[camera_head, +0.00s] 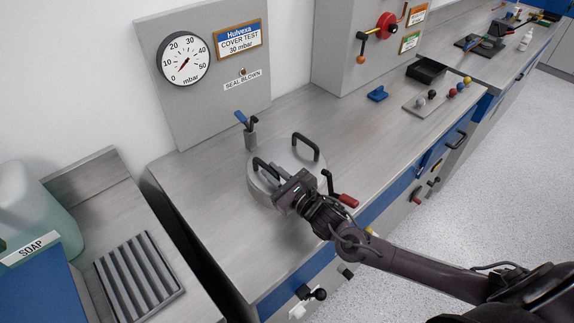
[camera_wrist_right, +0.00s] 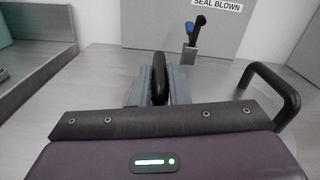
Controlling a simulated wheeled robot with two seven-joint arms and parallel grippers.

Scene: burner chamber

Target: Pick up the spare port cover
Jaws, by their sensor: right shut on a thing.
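A round grey metal cover (camera_head: 259,185) with two black arched handles is at the bench below the gauge panel. My right gripper (camera_head: 277,178) reaches over its near side and is shut on the left handle (camera_head: 263,165). In the right wrist view this handle (camera_wrist_right: 160,68) stands between the two grey fingers. The other handle (camera_head: 306,143) is free, and it also shows in the right wrist view (camera_wrist_right: 287,98). My gripper hides part of the cover, and I cannot tell whether the cover is raised. My left gripper is not in view.
A blue-handled clamp (camera_head: 247,128) stands just behind the cover, and a red-handled lever (camera_head: 343,199) at its right. The gauge panel (camera_head: 210,110) rises behind. A blue block (camera_head: 377,94), a black tray (camera_head: 426,70) and a board of coloured knobs (camera_head: 420,104) lie further right.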

